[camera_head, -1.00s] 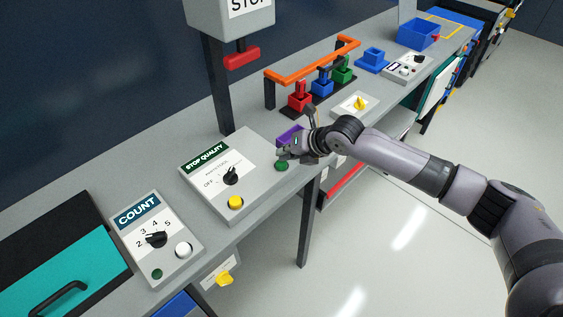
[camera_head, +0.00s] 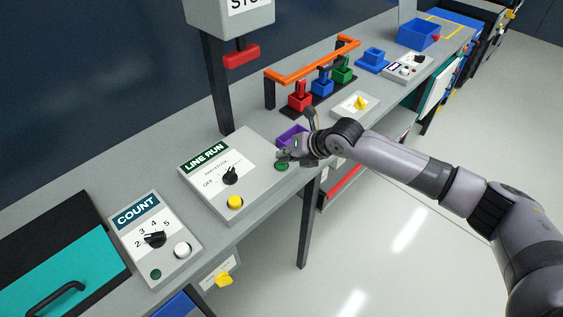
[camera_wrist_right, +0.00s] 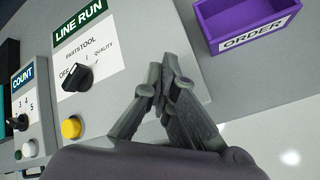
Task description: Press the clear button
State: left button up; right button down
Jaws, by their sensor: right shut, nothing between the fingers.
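The line panel (camera_head: 213,200) is a sloped grey box whose green display reads "LINE RUN" (camera_head: 205,157). It carries a black selector knob (camera_head: 230,176), a yellow button (camera_head: 235,202) and a green button (camera_head: 281,167). I see no button label reading "clear". My right gripper (camera_head: 283,156) is shut and empty, close over the green button; contact cannot be told. In the right wrist view its closed fingers (camera_wrist_right: 163,85) cover the panel's right part, and the green button is hidden. The yellow button (camera_wrist_right: 71,127) shows left of the fingers. My left gripper is out of view.
A purple "ORDER" bin (camera_wrist_right: 247,32) stands just beyond the fingers. The "COUNT" panel (camera_head: 153,240) with a knob and buttons stands to the left. An orange rail (camera_head: 312,62), coloured blocks and a yellow-knob box (camera_head: 347,110) lie farther along the bench.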

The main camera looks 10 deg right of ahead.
jog(key=shift+r+p, duration=0.75)
jog(key=shift+r, duration=0.2)
notch_tip(320, 180, up, 5)
jog(key=p, duration=0.3)
jog(key=shift+p, duration=0.35)
jog(key=shift+f, duration=0.1)
dwell(0.5)
